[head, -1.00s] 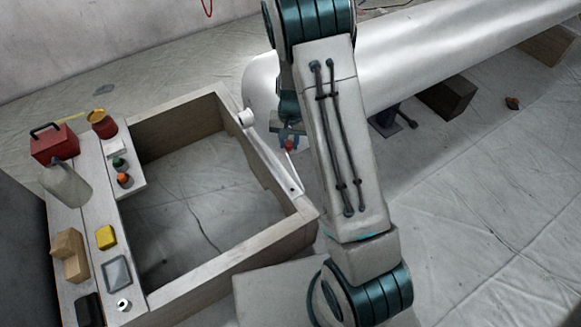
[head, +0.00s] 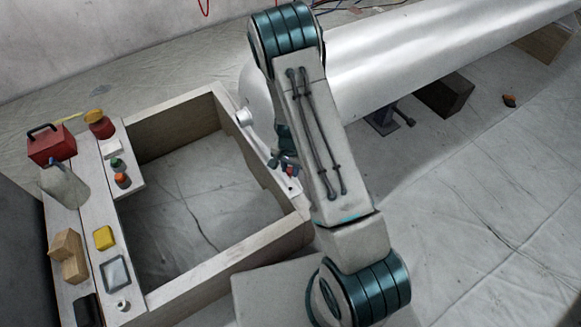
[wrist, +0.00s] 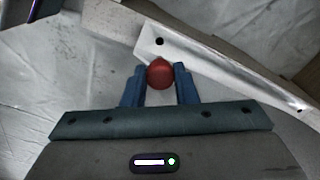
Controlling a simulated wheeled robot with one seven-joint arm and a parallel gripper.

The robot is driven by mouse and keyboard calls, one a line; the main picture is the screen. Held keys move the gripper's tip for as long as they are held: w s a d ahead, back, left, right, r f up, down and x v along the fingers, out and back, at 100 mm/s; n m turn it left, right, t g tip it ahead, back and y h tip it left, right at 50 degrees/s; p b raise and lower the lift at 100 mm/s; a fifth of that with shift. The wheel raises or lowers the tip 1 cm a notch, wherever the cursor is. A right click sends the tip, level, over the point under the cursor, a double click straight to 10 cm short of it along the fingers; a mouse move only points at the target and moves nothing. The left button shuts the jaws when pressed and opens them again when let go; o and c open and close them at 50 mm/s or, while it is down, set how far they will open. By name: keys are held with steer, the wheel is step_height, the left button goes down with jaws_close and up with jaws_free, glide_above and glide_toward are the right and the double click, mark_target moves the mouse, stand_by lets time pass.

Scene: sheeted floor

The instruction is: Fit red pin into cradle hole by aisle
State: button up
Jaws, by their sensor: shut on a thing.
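My gripper (wrist: 159,84) is shut on the red pin, its two blue fingers on either side. The pin's round red head (wrist: 160,73) faces the wrist camera; its shaft is hidden beneath. A pale cradle rail (wrist: 215,68) runs diagonally just beyond the pin. One dark hole shows near its upper left end, apart from the pin head, and a small dark spot near its lower right end. In the head view my gripper (head: 284,165) is beside the pale cradle rail (head: 259,148) on the wooden frame's right side. I cannot tell whether the pin touches the rail.
The wooden frame (head: 230,262) is open in the middle. Its left planks carry a red toolbox (head: 52,146), a grey jug (head: 66,186), a yellow block (head: 104,238) and other small items. A large silver cylinder (head: 400,55) lies behind my arm. Floor at right is mostly clear.

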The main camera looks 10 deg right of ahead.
mark_target(290, 177)
steer(key=shift+f+b, duration=1.95)
steer(key=shift+f, duration=0.9)
steer(key=shift+f+b, duration=1.5)
steer(key=shift+f, duration=0.4)
steer(key=o, duration=1.1)
steer(key=shift+r, duration=0.1)
step_height(290, 177, up, 14)
steer(key=p, duration=0.5)
